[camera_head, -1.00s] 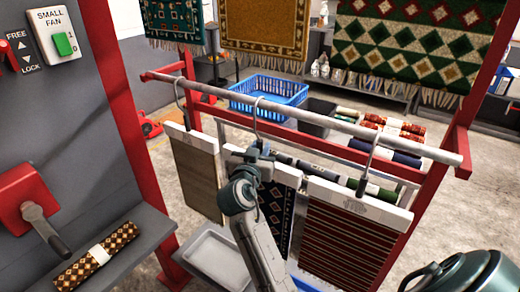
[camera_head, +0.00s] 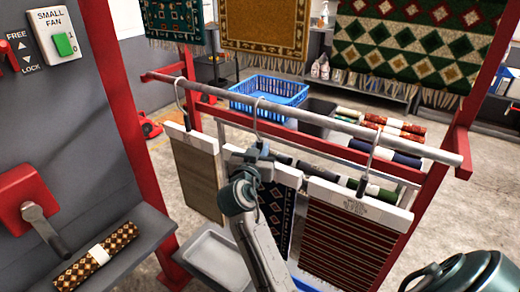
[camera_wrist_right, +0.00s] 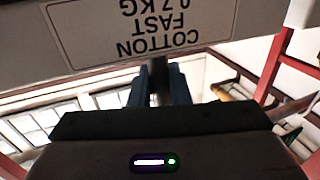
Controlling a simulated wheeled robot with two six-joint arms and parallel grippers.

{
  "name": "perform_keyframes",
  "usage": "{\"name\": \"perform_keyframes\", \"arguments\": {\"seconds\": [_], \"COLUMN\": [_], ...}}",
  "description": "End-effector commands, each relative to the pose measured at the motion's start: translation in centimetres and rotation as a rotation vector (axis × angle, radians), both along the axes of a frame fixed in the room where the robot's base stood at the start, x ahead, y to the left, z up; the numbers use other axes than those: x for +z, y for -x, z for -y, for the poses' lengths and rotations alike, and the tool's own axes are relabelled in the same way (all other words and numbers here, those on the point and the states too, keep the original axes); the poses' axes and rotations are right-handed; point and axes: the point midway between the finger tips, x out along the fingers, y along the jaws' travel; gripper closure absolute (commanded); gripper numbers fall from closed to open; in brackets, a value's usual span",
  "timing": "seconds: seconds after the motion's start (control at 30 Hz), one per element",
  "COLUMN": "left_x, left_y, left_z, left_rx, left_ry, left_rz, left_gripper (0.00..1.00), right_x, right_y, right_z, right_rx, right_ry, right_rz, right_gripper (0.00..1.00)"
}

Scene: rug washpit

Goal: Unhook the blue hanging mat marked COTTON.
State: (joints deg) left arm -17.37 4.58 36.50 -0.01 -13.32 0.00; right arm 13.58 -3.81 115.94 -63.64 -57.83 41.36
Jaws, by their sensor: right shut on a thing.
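The blue mat (camera_head: 285,210) with a pale pattern hangs in the middle of the grey rail (camera_head: 315,121), between two other mats. Its hanger hook (camera_head: 257,112) still loops over the rail. My right gripper (camera_head: 257,153) is shut on the hanger just under the hook, and my forearm covers the left part of the mat. In the right wrist view the label (camera_wrist_right: 145,30) reads COTTON FAST 0.7 KG upside down, with the shut fingers (camera_wrist_right: 162,82) directly below it. My left gripper is not in view.
A brown mat (camera_head: 197,180) hangs left and a red striped mat (camera_head: 345,240) hangs right, both close by. Red posts (camera_head: 115,120) frame the rail. A blue basket (camera_head: 268,92) and rolled rugs (camera_head: 395,127) lie behind. A grey tray (camera_head: 213,258) is below.

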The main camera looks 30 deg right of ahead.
Motion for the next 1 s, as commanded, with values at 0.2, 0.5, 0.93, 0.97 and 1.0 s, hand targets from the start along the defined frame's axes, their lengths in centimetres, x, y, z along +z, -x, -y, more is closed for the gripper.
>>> {"name": "perform_keyframes", "arguments": {"seconds": [0.2,0.5,0.93,0.97,1.0], "left_x": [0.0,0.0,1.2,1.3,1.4], "left_y": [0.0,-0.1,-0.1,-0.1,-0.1], "left_z": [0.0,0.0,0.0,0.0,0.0], "left_rx": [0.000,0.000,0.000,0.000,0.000], "left_ry": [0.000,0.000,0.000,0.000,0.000], "left_rz": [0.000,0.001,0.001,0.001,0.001], "left_gripper": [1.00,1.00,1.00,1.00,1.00], "right_x": [-0.1,0.1,2.0,2.2,2.4], "right_y": [0.0,0.0,0.0,0.0,0.0], "right_z": [0.0,0.0,0.0,0.0,0.0], "right_rx": [0.000,0.000,0.000,0.000,0.000], "right_ry": [-0.001,0.001,0.001,0.001,0.001], "right_rz": [-0.001,0.001,0.003,0.003,0.003], "right_gripper": [1.00,1.00,1.00,1.00,1.00]}}
